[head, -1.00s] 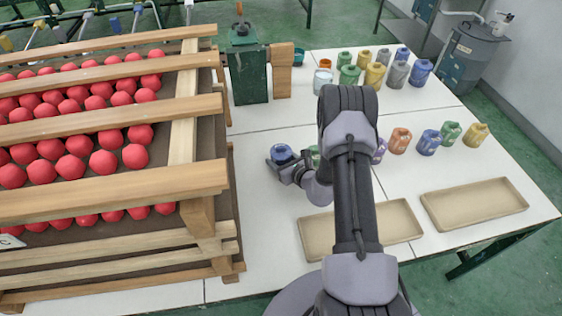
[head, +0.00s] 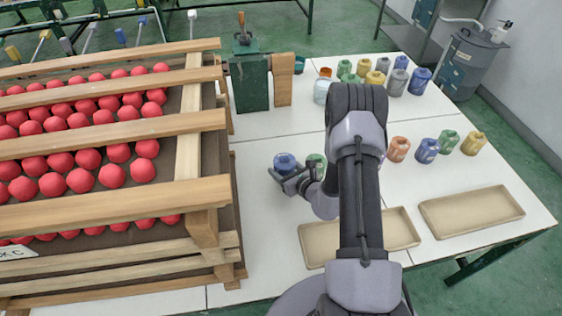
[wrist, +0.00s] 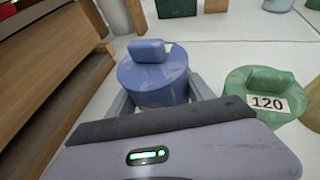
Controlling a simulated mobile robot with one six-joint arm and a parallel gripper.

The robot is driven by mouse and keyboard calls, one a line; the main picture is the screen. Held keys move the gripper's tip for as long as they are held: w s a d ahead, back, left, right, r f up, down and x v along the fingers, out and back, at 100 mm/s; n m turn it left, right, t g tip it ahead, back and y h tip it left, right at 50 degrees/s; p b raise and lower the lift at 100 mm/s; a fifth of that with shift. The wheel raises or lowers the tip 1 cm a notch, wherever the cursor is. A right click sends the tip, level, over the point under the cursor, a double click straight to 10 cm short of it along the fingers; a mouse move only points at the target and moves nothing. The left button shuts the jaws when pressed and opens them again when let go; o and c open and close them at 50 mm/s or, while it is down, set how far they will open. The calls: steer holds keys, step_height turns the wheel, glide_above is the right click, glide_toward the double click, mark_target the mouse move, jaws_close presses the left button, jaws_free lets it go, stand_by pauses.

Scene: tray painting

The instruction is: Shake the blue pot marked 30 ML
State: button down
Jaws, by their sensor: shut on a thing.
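A blue pot (wrist: 152,80) with a raised blue cap sits between the fingers of my gripper (wrist: 158,100) in the wrist view. It also shows in the head view (head: 285,162), at the tip of my gripper (head: 287,177), left of my arm. The gripper is shut on it, and the pot looks close to upright. A sliver of a pale label shows behind its cap, but no marking can be read. Whether the pot touches the table is hard to tell.
A green pot marked 120 (wrist: 265,93) stands close to the right. The wooden rack of red balls (head: 205,225) stands to the left. Several pots stand behind and right of my arm. Two tan trays (head: 470,212) lie at the front right.

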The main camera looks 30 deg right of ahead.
steer(key=s+a, duration=0.1)
steer(key=s, duration=0.2)
steer(key=s+r+p, duration=0.1)
steer(key=s, duration=0.3)
steer(key=s+a, duration=0.1)
steer(key=s, duration=0.3)
steer(key=shift+s+a+r+p, duration=0.15)
steer(key=shift+s+a+p, duration=0.05)
steer(key=shift+a+p, duration=0.15)
steer(key=shift+s+r, duration=0.15)
steer(key=shift+r, duration=0.15)
step_height(320, 180, up, 9)
steer(key=p, duration=0.7)
steer(key=shift+r, duration=0.15)
